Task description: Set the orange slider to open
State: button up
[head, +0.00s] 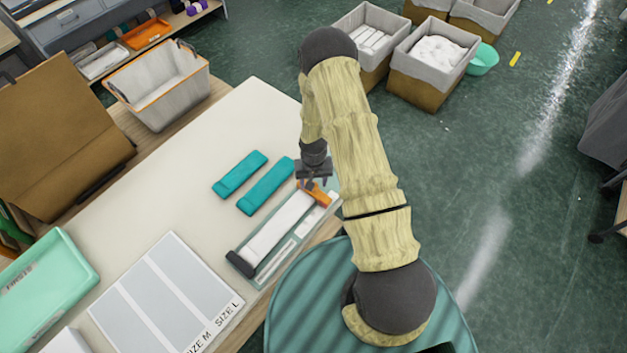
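The orange slider (321,196) sits at the upper right end of a long, narrow grey-green fixture (240,268) with a white strip (277,229) along it. A dark roller-like part is at the fixture's lower left end. My gripper (311,186) points down at the slider, its fingertips at or just above the slider's left part. Whether the fingers touch it, and how far apart they are, is too small to tell. My arm comes close to the fixture's right end. Any open or closed marking on the fixture is not readable.
Two teal bars (266,187) lie left of the fixture on the pale table (180,190). A grey sorting mat (165,295) marked SIZE M and SIZE L and a green tray (45,290) are at lower left. A white basket (160,88) stands behind the table. Lined crates (432,88) stand on the floor.

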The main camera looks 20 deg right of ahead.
jog(key=shift+f, duration=0.55)
